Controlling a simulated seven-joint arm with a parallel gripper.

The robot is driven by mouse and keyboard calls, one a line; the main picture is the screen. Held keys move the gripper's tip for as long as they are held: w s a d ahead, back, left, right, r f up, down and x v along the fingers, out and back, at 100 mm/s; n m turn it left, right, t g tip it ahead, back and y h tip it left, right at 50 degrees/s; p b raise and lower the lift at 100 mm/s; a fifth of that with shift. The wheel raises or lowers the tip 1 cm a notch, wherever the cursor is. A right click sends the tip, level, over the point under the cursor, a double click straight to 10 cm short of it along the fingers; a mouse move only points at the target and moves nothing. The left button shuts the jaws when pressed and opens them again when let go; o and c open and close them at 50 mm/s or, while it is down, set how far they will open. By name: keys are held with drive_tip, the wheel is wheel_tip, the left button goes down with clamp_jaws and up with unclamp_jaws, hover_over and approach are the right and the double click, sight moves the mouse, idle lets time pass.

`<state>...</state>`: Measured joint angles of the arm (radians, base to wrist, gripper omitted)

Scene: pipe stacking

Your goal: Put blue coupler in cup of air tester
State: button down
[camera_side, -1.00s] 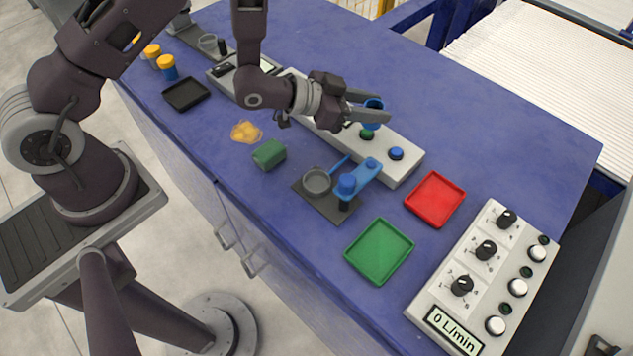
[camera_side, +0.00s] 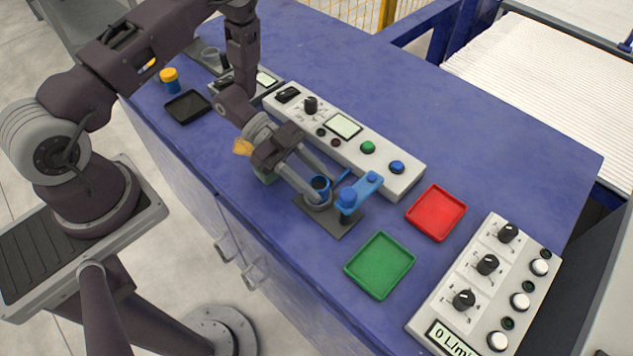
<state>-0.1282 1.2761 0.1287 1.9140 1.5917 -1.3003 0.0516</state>
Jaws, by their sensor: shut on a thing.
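My gripper (camera_side: 318,192) points down and to the right, with its fingers shut on the blue coupler (camera_side: 320,183). The coupler is a short blue ring with a dark opening. It is at the grey cup of the air tester (camera_side: 330,215), and the fingers partly hide the cup. I cannot tell whether the coupler is inside the cup or just above it. The air tester has a dark base plate and a blue clamp arm (camera_side: 361,190) standing just to the right of the cup.
A white control box (camera_side: 370,165) with green and blue buttons lies behind the tester. A red tray (camera_side: 436,212) and a green tray (camera_side: 380,265) are to the right. A flow panel (camera_side: 485,285) stands at the far right.

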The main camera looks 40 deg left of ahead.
drive_tip(key=shift+f, duration=0.2)
drive_tip(key=shift+f, duration=0.1)
drive_tip(key=c, duration=0.9)
unclamp_jaws()
